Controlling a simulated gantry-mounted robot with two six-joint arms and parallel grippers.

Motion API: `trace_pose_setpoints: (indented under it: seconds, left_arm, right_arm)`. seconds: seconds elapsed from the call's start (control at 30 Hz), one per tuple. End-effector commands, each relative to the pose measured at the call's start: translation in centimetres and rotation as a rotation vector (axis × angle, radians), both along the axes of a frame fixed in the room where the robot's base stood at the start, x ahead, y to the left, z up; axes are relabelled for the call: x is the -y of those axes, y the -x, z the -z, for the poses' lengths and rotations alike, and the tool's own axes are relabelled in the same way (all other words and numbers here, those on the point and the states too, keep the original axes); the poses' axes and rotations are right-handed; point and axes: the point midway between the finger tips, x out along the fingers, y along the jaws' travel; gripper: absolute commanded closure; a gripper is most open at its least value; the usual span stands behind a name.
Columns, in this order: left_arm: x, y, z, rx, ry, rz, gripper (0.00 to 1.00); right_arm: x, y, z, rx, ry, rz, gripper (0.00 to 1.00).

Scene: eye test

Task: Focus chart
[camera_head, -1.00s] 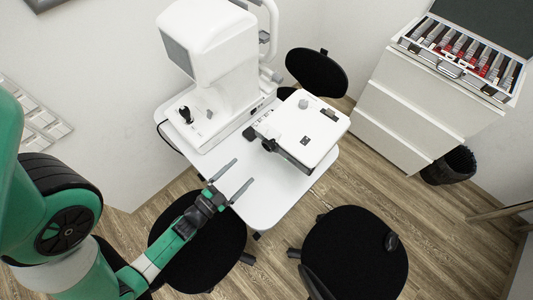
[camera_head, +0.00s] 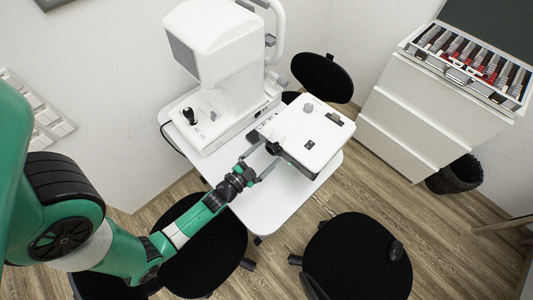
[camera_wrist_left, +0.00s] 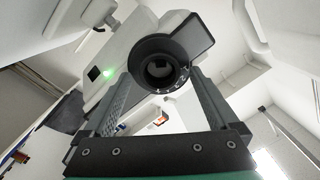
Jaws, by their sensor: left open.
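A white chart projector (camera_head: 318,128) with a dark lens barrel (camera_head: 272,148) stands on the white instrument table (camera_head: 272,203). My left gripper (camera_head: 263,163) is open at the table's front side, with its fingers reaching toward the lens. In the left wrist view, the black ringed lens (camera_wrist_left: 160,68) lies between the two open fingers, with a gap on each side. Whether a finger touches the ring I cannot tell. A green light (camera_wrist_left: 108,72) glows on the projector's front. No chart image is visible. My right gripper is not in view.
A large white eye-test instrument (camera_head: 218,60) with a small joystick (camera_head: 188,115) stands left of the projector. Black stools (camera_head: 355,258) stand around the table. A lens case (camera_head: 468,62) lies open on a white drawer cabinet (camera_head: 425,115), beside a black bin (camera_head: 457,174).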

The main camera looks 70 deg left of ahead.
Motion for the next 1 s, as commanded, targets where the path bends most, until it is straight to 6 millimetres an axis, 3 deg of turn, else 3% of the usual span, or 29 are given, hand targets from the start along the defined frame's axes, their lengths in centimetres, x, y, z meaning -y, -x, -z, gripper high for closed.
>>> trace_pose_setpoints:
  seconds: [0.07,0.53,1.0]
  left_arm:
    - [0.01,0.02,0.00,0.000,0.000,0.000,0.08]
    - [0.02,0.05,-0.01,0.000,0.000,0.000,0.92]
    - [-0.03,0.07,-0.12,0.047,0.095,-0.001,0.92]
  right_arm:
    - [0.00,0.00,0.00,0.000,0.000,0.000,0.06]
    - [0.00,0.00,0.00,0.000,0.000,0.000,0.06]
    - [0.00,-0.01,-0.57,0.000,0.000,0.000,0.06]
